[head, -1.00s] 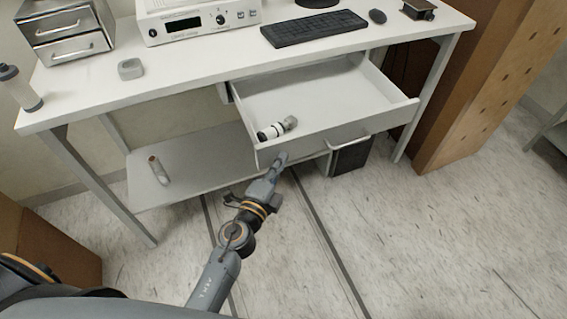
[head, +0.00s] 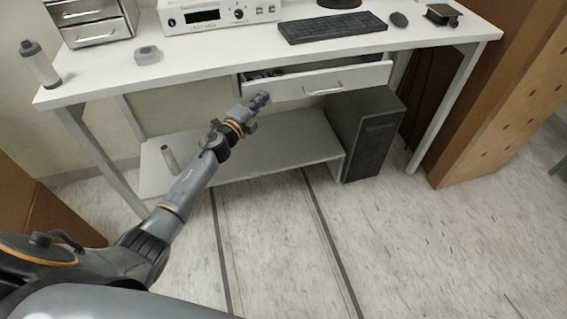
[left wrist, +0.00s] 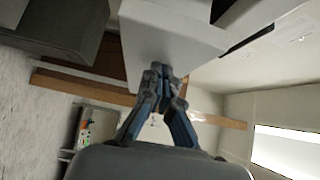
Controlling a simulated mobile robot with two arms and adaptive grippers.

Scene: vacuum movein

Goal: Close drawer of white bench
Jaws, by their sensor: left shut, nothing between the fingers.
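The white bench (head: 205,69) has a white drawer (head: 358,79) under its top, with a bar handle (head: 323,89) on the front. In the left wrist view the shut fingertips (left wrist: 161,72) are against or very close to a white panel (left wrist: 165,35), which seems to be the drawer front. My right gripper is not in view.
A keyboard (head: 333,27), a mouse (head: 398,19) and a white instrument (head: 220,14) stand on the bench top. A dark computer case (head: 372,138) stands below at the right. A lower shelf (head: 285,150) holds a small cylinder (head: 169,158). The floor in front is clear.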

